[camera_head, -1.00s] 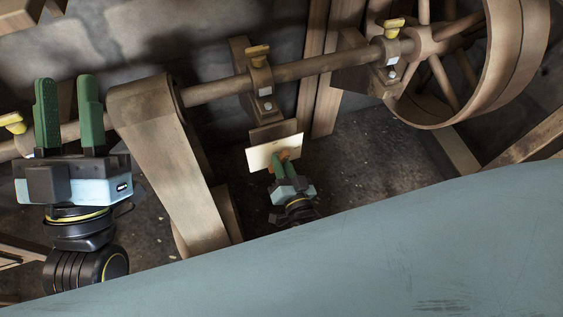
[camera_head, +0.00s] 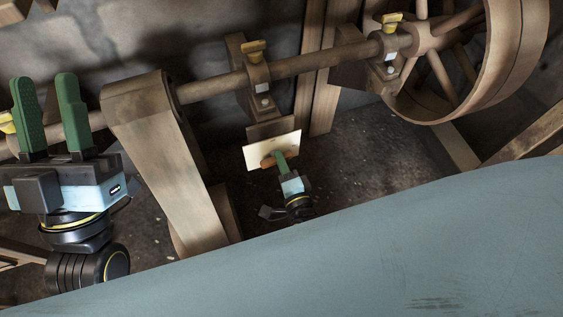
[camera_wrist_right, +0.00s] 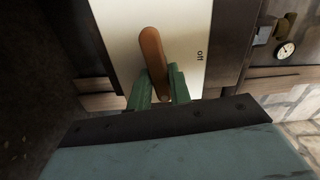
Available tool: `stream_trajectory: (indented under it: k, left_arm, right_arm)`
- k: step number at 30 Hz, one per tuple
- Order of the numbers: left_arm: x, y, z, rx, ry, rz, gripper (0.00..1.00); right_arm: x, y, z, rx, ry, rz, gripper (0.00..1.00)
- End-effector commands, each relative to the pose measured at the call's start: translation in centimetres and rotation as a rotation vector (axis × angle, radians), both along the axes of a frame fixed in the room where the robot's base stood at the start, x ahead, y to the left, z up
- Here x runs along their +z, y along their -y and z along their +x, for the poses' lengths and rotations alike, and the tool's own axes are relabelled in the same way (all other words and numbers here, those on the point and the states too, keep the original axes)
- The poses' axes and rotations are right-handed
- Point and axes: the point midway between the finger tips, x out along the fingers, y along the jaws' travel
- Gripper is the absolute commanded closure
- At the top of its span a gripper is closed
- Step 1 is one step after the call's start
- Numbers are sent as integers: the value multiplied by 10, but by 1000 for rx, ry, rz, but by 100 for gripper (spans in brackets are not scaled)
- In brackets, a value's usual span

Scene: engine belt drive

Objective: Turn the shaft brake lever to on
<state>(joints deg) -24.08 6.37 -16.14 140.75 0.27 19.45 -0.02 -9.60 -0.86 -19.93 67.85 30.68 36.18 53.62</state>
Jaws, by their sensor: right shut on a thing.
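The shaft brake lever is an orange-brown handle (camera_head: 268,162) on a cream plate (camera_head: 285,143) below the middle shaft bearing. In the right wrist view the lever (camera_wrist_right: 153,52) runs across the plate (camera_wrist_right: 115,25), and the word "off" shows to its right. No "on" label is readable. My right gripper (camera_head: 279,161) has its green fingers closed around the lever, and in the right wrist view the fingers (camera_wrist_right: 159,86) lie on both sides of its near end. My left gripper (camera_head: 49,105) is open and empty at the far left, fingers pointing up.
A long shaft (camera_head: 310,62) runs across the back to a large spoked wheel (camera_head: 470,110). Yellow-topped bearings (camera_head: 256,75) carry the shaft. A blue-grey surface (camera_head: 400,240) fills the lower foreground.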

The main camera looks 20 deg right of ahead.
Motion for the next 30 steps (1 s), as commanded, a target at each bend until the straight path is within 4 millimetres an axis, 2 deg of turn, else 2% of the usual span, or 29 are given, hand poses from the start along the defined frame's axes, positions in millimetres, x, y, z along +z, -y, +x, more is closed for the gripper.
stream_trajectory:
  k: [9, 25, 26, 30]
  left_arm:
    - [4, -1, -5, -1, 53, -16, 64]
    - [7, -1, -7, -1, 67, -20, 64]
    - [7, -1, -7, -1, 67, -20, 64]
    - [7, -1, -7, -1, 66, -19, 64]
  right_arm:
    - [-1, 1, 1, 0, -3, 111, 100]
    - [-1, 1, 1, -1, -3, 131, 100]
    - [-1, 1, 1, -1, -3, 131, 76]
    - [-1, 1, 1, -1, -3, 130, 60]
